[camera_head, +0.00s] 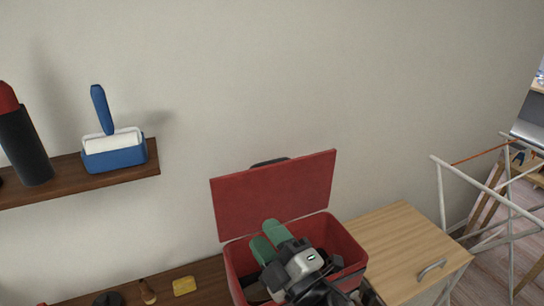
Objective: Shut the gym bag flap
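The gym bag (350,248) is a red, box-shaped bag at the bottom centre. Its flap (275,195) stands up at the back, leaning near the wall, with a dark handle (270,162) behind its top edge. The bag's mouth is open. Two rounded green things (270,240) show at the mouth, just beyond my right gripper. My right gripper (290,264) is over the bag's opening, in front of the flap and apart from it. Its fingers are hard to make out against the dark inside. My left gripper is not in view.
The bag stands by a light wooden surface (400,240) with a metal handle. A dark shelf (80,180) at left holds a blue brush set (115,150) and a black-and-red bottle (25,145). A white drying rack (480,190) stands at right. A yellow sponge (184,286) lies at lower left.

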